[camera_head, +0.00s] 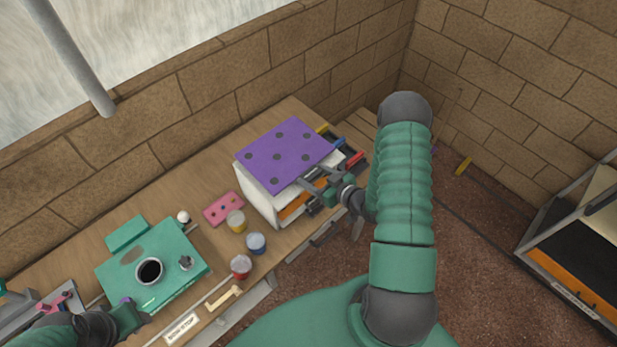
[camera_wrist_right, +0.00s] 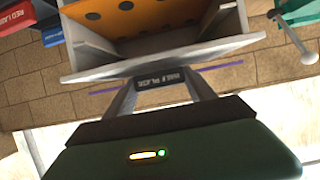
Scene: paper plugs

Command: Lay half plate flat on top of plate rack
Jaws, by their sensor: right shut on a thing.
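The half plate is a thin purple sheet with dark dots (camera_head: 283,155) over the top of the white plate rack (camera_head: 257,196). It looks roughly level and covers most of the rack top. In the right wrist view, which is upside down, the plate (camera_wrist_right: 218,67) is an edge-on purple line, with a narrow strip of wall between it and the rack's board (camera_wrist_right: 165,64). My right gripper (camera_head: 318,180) is shut on its dark "HALF PLATE" label tab (camera_wrist_right: 162,79) at the front edge. My left gripper (camera_head: 128,316) is low at left; its jaws are unclear.
An orange dotted sheet (camera_wrist_right: 150,15) is inside the rack. Paint jars (camera_head: 256,243), a pink block (camera_head: 223,208) and a teal box with a dark cup (camera_head: 150,270) stand left of the rack. A brick wall runs behind the bench. A black-and-orange cabinet (camera_head: 570,289) stands at right.

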